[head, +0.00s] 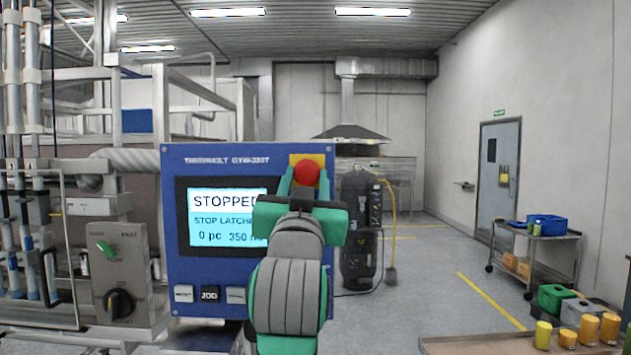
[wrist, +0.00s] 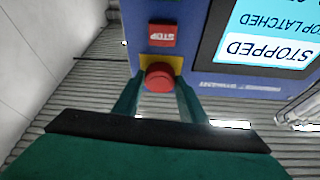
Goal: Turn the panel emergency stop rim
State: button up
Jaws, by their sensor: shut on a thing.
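The red emergency stop (head: 307,172) sits on a yellow plate at the upper right of the blue control panel (head: 225,160). Its round red head also shows in the wrist view (wrist: 158,77). My gripper (head: 305,180) reaches up to it, with one green finger on each side, and is shut on its rim. In the wrist view the fingers (wrist: 158,95) flank the red head. The panel screen (head: 228,216) reads "STOPPED", "STOP LATCHED" and "0 pc"; my gripper covers its right edge.
Below the screen are several buttons, one marked JOG (head: 209,294). In the wrist view a red STOP button (wrist: 162,35) is close to the emergency stop. A grey switch box (head: 124,270) stands left of the panel.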

jog(key=shift+s+a+r+m+g+h, duration=0.1)
jog(key=shift+m+g+h, duration=0.1)
jog(key=shift+m+h, duration=1.05)
jog(key=shift+a+r+m+g+h, duration=0.15)
jog(key=shift+m+h, duration=0.3)
jog(key=shift+m, duration=1.5)
jog(key=shift+d+m, duration=0.1)
jog(key=shift+m, duration=0.2)
jog(key=o, duration=1.1)
jog(key=shift+w+f, duration=0.1)
jog(key=shift+w, duration=0.1)
jog(key=shift+w, duration=0.1)
jog(key=v, duration=1.1)
jog(key=shift+d, duration=0.1)
